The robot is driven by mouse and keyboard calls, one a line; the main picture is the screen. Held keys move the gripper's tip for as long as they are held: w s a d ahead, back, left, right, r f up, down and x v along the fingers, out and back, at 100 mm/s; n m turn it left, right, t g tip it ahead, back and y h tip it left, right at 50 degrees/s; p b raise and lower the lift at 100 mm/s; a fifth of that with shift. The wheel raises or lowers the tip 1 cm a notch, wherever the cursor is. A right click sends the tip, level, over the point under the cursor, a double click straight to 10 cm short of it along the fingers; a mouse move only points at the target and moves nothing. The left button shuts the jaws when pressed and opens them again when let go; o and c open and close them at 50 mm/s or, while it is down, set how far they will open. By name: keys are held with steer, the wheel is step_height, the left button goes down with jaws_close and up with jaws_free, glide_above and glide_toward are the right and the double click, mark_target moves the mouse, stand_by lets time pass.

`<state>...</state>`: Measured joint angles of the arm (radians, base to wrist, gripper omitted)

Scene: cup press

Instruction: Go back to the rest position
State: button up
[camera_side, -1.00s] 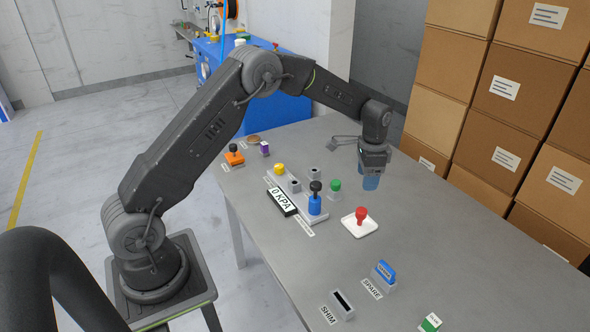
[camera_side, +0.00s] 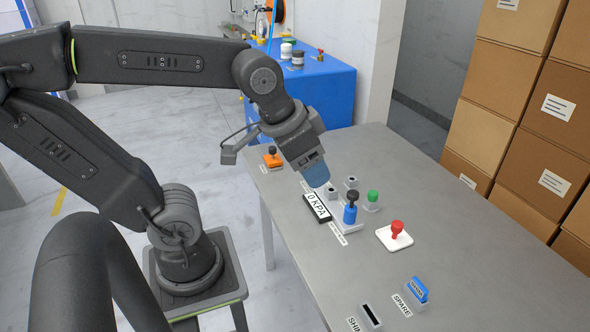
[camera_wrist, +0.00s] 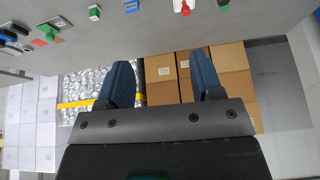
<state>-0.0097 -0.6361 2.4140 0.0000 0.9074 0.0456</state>
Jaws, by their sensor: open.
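My gripper (camera_side: 316,174) is raised over the back left part of the grey table in the side view, tilted downward, with its blue fingertips in front of part of the press fixture. In the wrist view my gripper (camera_wrist: 160,84) shows its two blue fingers apart with nothing between them. Beyond them are stacked boxes and the floor. No rest position marker shows.
The grey table (camera_side: 465,238) carries a 0 KPA display (camera_side: 318,207), a blue press with a black knob (camera_side: 351,208), a green knob (camera_side: 373,197), a red-knobbed piece (camera_side: 397,229) on a white plate and an orange block (camera_side: 272,161). Cardboard boxes (camera_side: 525,120) stand at right.

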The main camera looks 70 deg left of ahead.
steer(key=shift+s+d+f, duration=0.1)
steer(key=shift+s+f, duration=0.15)
steer(key=shift+s, duration=0.4)
steer(key=shift+s+d+f, duration=0.1)
steer(key=shift+s+f, duration=0.15)
steer(key=shift+s, duration=0.35)
steer(key=shift+o, duration=0.3)
steer(key=shift+a, duration=0.1)
stand_by(0.6)
